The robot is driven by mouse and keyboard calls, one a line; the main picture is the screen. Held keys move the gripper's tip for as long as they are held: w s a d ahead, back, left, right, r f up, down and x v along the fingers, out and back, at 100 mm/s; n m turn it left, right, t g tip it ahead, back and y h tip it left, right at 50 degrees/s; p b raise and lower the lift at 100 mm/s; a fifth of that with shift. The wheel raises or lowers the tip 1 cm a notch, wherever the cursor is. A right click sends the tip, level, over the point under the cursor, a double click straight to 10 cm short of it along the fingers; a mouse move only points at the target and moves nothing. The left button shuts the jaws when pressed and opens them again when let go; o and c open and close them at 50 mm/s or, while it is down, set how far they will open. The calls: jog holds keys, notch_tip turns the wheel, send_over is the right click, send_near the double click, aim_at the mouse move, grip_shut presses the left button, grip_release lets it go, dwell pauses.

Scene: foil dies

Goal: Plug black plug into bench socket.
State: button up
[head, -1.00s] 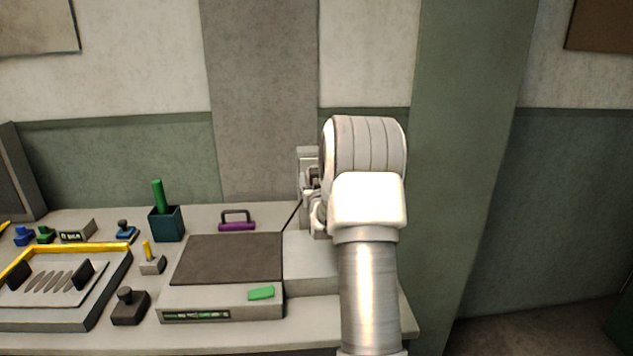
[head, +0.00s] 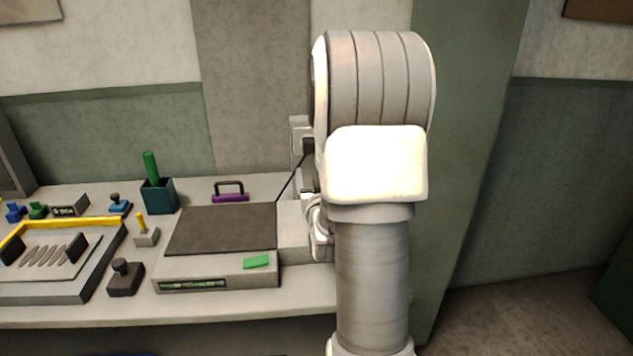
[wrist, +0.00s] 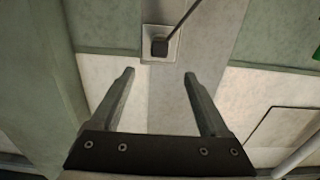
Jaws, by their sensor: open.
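In the wrist view a small black plug (wrist: 160,47) sits at a pale square plate (wrist: 162,42) on a grey wall strip. A thin dark cord (wrist: 183,20) runs from it toward the top right. My gripper (wrist: 157,76) is open and empty, its two fingers spread below the plug in the picture, with no contact visible. In the head view a pale plate (head: 299,135) shows on the wall beside my arm, and a black cord (head: 292,177) slants down to the bench machine. My arm hides the plug and gripper there. I cannot make out a bench socket.
Open floor lies at right.

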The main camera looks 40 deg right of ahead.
jog(key=shift+v, duration=1.05)
